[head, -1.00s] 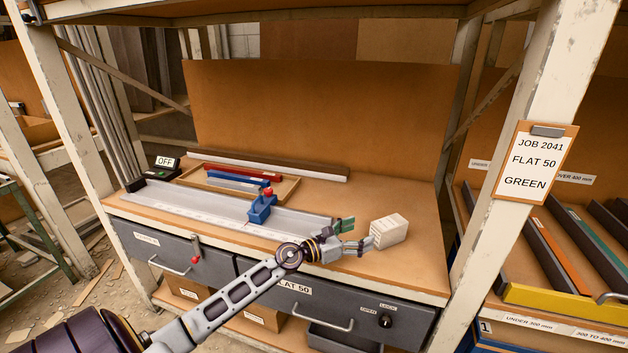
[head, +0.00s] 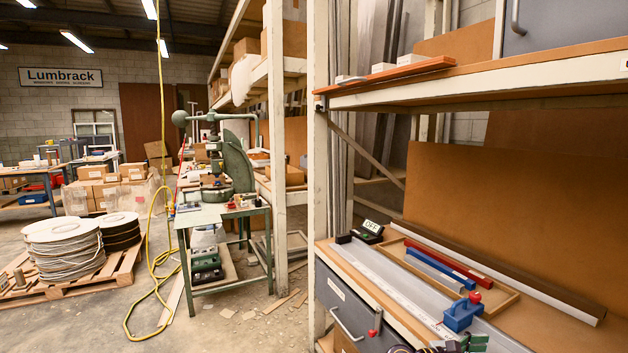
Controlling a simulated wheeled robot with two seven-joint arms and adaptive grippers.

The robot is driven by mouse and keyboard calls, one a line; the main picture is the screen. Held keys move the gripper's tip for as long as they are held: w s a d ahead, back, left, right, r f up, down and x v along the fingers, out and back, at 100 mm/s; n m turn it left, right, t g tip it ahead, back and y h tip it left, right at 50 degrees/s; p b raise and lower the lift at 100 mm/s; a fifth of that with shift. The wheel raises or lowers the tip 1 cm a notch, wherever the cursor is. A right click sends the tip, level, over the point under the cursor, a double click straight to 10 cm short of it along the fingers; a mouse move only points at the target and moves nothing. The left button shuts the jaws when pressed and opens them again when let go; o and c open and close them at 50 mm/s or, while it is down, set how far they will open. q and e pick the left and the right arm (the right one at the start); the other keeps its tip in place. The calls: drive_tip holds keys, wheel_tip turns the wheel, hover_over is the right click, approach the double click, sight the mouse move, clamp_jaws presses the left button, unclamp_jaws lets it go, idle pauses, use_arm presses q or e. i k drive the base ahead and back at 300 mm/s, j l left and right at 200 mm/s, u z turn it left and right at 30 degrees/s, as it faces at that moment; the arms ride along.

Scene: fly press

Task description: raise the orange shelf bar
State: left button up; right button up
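The orange shelf bar (head: 392,76) lies along the front edge of the upper shelf, at upper right in the head view. It looks long, flat and slightly slanted in the picture. No gripper is near it. My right gripper is not in view.
A white post (head: 317,150) stands at the shelf's left end. The bench below holds a tray with red and blue bars (head: 440,270) and a blue stop block (head: 462,315). A green press (head: 236,165) stands left.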

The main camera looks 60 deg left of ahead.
sight(444, 61)
drive_tip(key=u, duration=1.8)
